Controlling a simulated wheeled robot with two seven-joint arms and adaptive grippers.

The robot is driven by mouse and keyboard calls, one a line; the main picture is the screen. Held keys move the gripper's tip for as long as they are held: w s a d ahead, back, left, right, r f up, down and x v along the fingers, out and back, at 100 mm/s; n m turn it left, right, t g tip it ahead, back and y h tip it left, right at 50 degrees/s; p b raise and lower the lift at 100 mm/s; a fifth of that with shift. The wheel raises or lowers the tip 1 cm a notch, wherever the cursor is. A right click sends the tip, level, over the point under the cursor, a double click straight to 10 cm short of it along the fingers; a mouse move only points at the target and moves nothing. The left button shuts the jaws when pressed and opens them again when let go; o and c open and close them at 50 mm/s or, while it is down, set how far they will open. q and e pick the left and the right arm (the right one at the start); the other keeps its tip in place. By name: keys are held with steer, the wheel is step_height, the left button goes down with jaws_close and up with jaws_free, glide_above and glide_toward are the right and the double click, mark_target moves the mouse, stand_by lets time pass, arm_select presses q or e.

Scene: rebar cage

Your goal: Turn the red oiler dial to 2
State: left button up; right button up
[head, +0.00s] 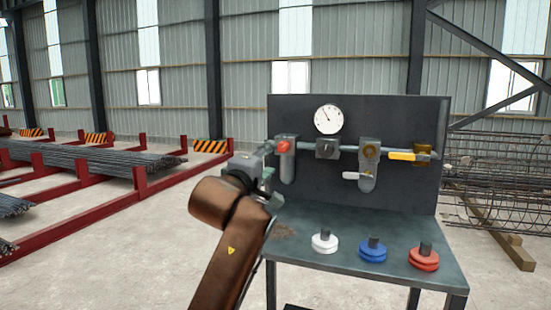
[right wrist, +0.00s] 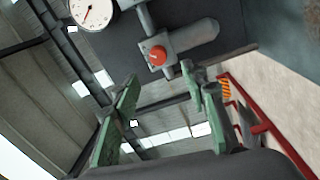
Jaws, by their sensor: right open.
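The red oiler dial (head: 283,146) is a small round knob on the front of a grey oiler body (head: 288,170) at the left of the pipe line on the dark panel. In the right wrist view the red dial (right wrist: 158,54) shows near the top middle, beyond the fingertips. Its number marks are too small to read. My right gripper (head: 268,172) is open, just left of the oiler and apart from the dial. Its green-grey fingers (right wrist: 160,82) are spread with nothing between them. My left gripper is not in view.
A round gauge (head: 328,119) sits above the pipe. A yellow-handled valve (head: 402,156) is at its right. White (head: 324,242), blue (head: 373,250) and red (head: 424,259) round pieces with dark knobs stand on the bench (head: 345,265). Red rebar racks (head: 140,180) stand left.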

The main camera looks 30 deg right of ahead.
mark_target(282, 147)
steer(key=w+d+n, duration=0.2)
steer(key=n, duration=0.2)
steer(key=w+d+r+n+b, duration=0.1)
steer(key=w+d+n, duration=0.1)
steer(key=n, duration=0.2)
steer(key=w+d+n+g+b, duration=0.1)
steer(key=d+n, duration=0.1)
steer(key=n, duration=0.2)
steer(key=shift+w+d+r, duration=0.2)
steer(key=shift+w, duration=0.2)
steer(key=shift+x, duration=0.8)
steer(key=shift+a+f, duration=0.1)
steer(key=shift+c, duration=0.3)
jaws_close()
